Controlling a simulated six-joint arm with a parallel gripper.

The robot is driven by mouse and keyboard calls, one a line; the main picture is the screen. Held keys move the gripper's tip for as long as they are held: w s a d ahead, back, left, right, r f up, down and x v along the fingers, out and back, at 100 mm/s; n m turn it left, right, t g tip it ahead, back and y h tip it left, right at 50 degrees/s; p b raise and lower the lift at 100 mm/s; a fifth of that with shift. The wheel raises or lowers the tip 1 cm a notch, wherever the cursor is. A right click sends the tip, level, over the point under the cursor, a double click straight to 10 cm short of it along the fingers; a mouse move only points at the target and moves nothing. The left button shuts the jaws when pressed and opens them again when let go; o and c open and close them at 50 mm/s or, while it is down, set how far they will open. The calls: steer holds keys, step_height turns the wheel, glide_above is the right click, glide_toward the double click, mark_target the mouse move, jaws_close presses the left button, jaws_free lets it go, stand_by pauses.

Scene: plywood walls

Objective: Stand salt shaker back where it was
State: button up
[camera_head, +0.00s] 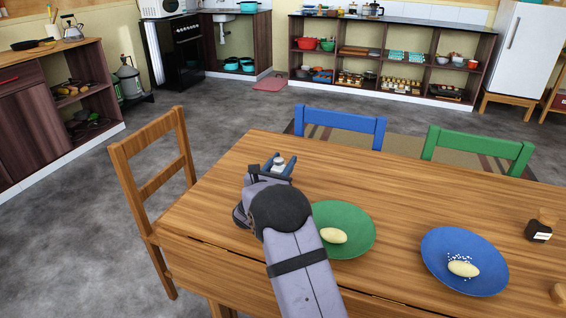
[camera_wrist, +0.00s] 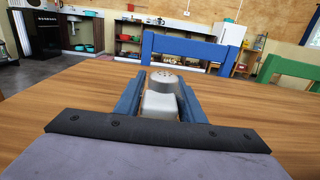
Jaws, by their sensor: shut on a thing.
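The salt shaker, white with a grey perforated cap, stands between the fingers of my gripper in the wrist view (camera_wrist: 161,98). In the head view the shaker (camera_head: 278,163) shows near the table's far left part. My gripper (camera_head: 279,167) is shut on the shaker, with a blue finger on each side. The shaker looks upright and low at the table top; I cannot tell whether its base touches the wood. A green plate (camera_head: 350,222) with a pale oval food piece (camera_head: 333,236) lies right of my arm. A blue plate (camera_head: 450,282) holds another pale piece (camera_head: 463,269) with white grains around it.
The wooden table (camera_head: 400,190) is clear between the shaker and its far edge. A wooden chair (camera_head: 150,170), a blue chair (camera_head: 340,121) and a green chair (camera_head: 478,146) surround the table.

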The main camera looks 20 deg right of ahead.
steer(key=shift+r, duration=0.1)
steer(key=o, duration=1.1)
steer(key=shift+o, duration=0.2)
steer(key=v, duration=1.2)
steer(key=shift+a, duration=0.1)
